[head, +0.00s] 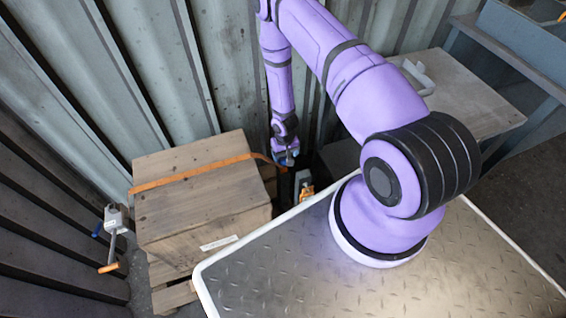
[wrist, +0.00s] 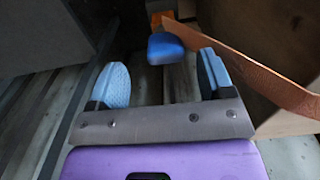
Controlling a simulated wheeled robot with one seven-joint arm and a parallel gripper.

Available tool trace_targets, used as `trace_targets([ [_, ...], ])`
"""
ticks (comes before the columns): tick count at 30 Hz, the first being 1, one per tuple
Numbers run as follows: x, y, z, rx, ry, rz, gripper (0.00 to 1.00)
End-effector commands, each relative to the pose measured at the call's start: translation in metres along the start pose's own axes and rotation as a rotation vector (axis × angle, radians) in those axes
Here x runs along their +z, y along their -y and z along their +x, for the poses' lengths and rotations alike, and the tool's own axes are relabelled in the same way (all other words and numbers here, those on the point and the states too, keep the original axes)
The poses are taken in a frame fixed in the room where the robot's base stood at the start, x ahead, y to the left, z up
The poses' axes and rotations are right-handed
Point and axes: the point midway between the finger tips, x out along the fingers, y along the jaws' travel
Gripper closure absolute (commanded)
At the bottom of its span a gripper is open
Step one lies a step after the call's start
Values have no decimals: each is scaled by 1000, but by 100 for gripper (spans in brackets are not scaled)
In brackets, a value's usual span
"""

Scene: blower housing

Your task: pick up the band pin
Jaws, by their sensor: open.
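What looks like the band pin shows in the wrist view as a blue rounded grip (wrist: 165,48), beside the orange band (wrist: 262,75) and in front of a small orange part. My gripper (wrist: 164,78) is open, with its light-blue fingers spread to either side below the blue grip in the picture. The gap between the fingers is empty, and neither finger visibly touches the grip. In the head view, my gripper (head: 286,158) hangs at the right end of the orange band (head: 195,173). There the pin cannot be told apart from the gripper.
The band crosses a wooden crate (head: 200,220) on a pallet (head: 172,296). A grey device with an orange handle (head: 115,222) hangs at the crate's left. A small orange object (head: 305,188) stands right of the crate. A corrugated wall (head: 150,80) rises close behind.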

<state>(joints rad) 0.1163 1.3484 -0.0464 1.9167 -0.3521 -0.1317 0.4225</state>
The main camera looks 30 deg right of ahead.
Motion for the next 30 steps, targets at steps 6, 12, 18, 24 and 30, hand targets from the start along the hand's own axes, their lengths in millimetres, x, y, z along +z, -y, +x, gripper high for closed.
trace_targets([
  [6, -2, 3, 17, 0, 1, 0, 26],
  [12, -4, 5, 44, 0, 1, 0, 26],
  [18, -5, 5, 54, 0, 0, 1, 26],
  [24, -5, 5, 54, 0, 0, 0, 28],
  [30, -5, 5, 54, 0, 0, 0, 74],
])
